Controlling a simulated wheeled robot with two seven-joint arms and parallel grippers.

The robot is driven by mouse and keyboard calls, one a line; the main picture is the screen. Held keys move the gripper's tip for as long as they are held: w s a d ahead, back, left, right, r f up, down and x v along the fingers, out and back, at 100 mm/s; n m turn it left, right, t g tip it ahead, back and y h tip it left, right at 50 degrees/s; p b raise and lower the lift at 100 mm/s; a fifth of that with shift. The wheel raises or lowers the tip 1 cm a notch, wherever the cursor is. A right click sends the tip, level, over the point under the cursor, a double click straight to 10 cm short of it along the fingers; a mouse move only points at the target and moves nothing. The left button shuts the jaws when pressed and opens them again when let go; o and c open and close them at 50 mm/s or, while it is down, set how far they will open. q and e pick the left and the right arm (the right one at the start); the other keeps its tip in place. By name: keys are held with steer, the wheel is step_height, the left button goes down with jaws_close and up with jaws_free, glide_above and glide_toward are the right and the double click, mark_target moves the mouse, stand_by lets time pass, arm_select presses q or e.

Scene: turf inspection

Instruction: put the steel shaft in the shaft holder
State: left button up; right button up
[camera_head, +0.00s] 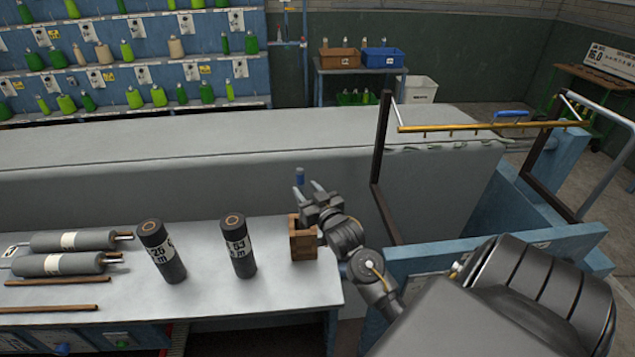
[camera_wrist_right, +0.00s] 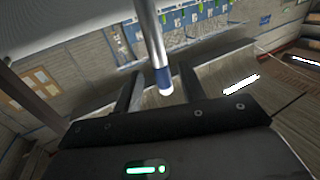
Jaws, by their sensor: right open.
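The steel shaft (camera_wrist_right: 150,35) shows in the right wrist view as a bright metal rod with a blue band and a pale tip. In the head view only its blue end (camera_head: 300,175) shows clearly, upright above a brown wooden block (camera_head: 303,246), which looks like the shaft holder. My right gripper (camera_head: 309,191) is at the shaft, above the block. Its two fingers are open, and in the right wrist view (camera_wrist_right: 158,84) the shaft's end lies between them with gaps visible. The gripper hides the shaft's lower part, so its seating in the block cannot be confirmed. My left gripper is not in view.
Two dark upright cylinders (camera_head: 239,248) (camera_head: 161,252) stand left of the block on the grey bench (camera_head: 215,300). Two grey rollers (camera_head: 75,241) (camera_head: 60,264) and two wooden strips lie farther left. A grey wall-like ledge (camera_head: 130,185) rises behind. A dark frame (camera_head: 381,150) stands to the right.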

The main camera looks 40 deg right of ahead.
steer(key=b+v, duration=0.1)
steer(key=v, duration=0.6)
steer(key=shift+s+b, duration=0.3)
steer(key=shift+b, duration=0.05)
steer(key=shift+a, duration=0.1)
